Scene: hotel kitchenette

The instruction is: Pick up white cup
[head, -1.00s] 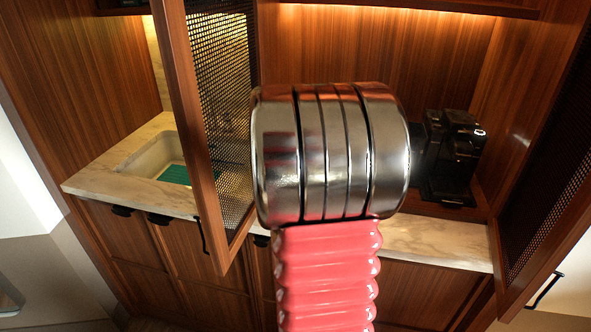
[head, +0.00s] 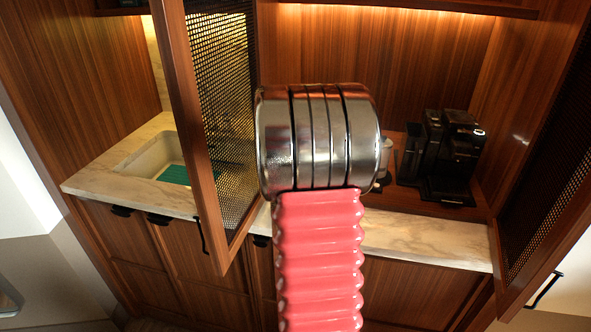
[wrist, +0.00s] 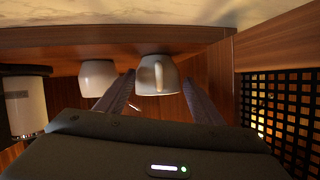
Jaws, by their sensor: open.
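Two white cups show in the wrist view, at the edge of a wooden board. One white cup (wrist: 148,76), with its handle towards the camera, lies in line with the gap between my fingers. The other white cup (wrist: 98,77) is left of it, outside the left finger. My gripper (wrist: 160,84) is open, with a finger on each side of the nearer line to the handled cup; I cannot tell how far off that cup is. In the head view my arm hides the gripper, and a whitish cup-like thing (head: 385,154) peeks out at its right.
A black coffee machine (head: 452,158) stands on the wooden board right of my arm. An open mesh door (head: 222,120) is at the left, another (head: 550,170) at the right. A sink (head: 160,160) is in the marble counter. A white cylinder (wrist: 22,106) shows at the wrist view's left.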

